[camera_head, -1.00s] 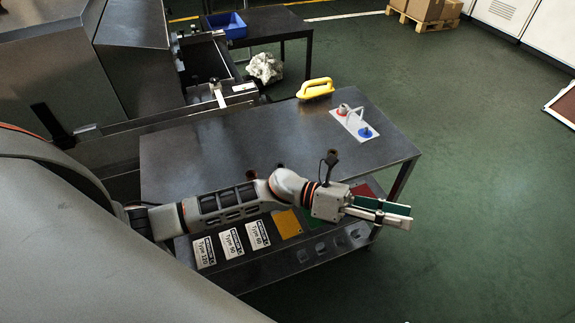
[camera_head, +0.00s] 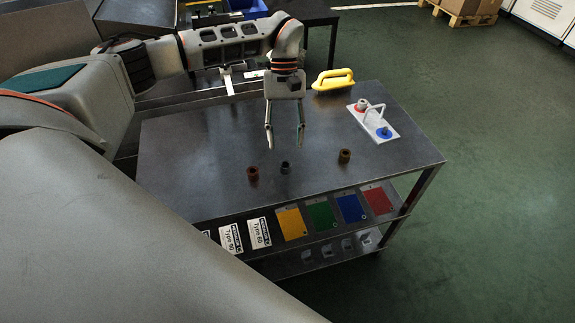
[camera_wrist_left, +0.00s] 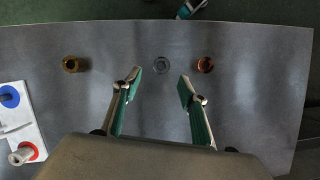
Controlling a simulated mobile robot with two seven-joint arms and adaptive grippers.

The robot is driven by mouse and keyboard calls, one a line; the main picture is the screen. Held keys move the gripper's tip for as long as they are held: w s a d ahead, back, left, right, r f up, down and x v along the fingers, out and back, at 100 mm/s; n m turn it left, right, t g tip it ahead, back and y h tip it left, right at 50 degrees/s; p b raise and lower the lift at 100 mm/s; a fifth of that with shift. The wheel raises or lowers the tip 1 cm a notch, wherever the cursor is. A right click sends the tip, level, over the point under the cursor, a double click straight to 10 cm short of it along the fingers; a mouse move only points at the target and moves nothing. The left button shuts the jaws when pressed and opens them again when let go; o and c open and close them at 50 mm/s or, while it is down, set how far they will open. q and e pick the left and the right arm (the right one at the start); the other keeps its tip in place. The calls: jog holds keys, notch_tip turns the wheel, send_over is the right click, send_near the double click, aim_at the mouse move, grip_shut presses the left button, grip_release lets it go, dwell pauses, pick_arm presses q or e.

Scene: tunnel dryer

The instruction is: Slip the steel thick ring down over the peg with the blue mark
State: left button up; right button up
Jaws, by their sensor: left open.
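The steel thick ring (camera_head: 285,167) stands on the table near its front edge; it also shows in the left wrist view (camera_wrist_left: 161,65). The peg with the blue mark (camera_head: 383,132) is on a white plate (camera_head: 372,119) at the table's right, with a red-marked peg (camera_head: 361,105) behind it. My left gripper (camera_head: 285,142) points down, open and empty, behind the steel ring in the head view. In the left wrist view the ring lies beyond the gap between the fingertips (camera_wrist_left: 160,80). A small teal-and-grey piece, apparently my right gripper (camera_wrist_left: 188,9), is at the top edge.
A copper ring (camera_head: 253,173) stands close left of the steel ring, and a brass ring (camera_head: 344,155) farther right. A handle rises from the white plate. A yellow handle (camera_head: 333,79) is at the back edge. Much of the tabletop (camera_head: 200,145) is clear.

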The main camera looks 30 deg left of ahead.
aim_at(286, 173)
pick_arm(q)
jog(key=shift+x, duration=3.55)
jog(key=shift+a+r, duration=0.1)
grip_shut()
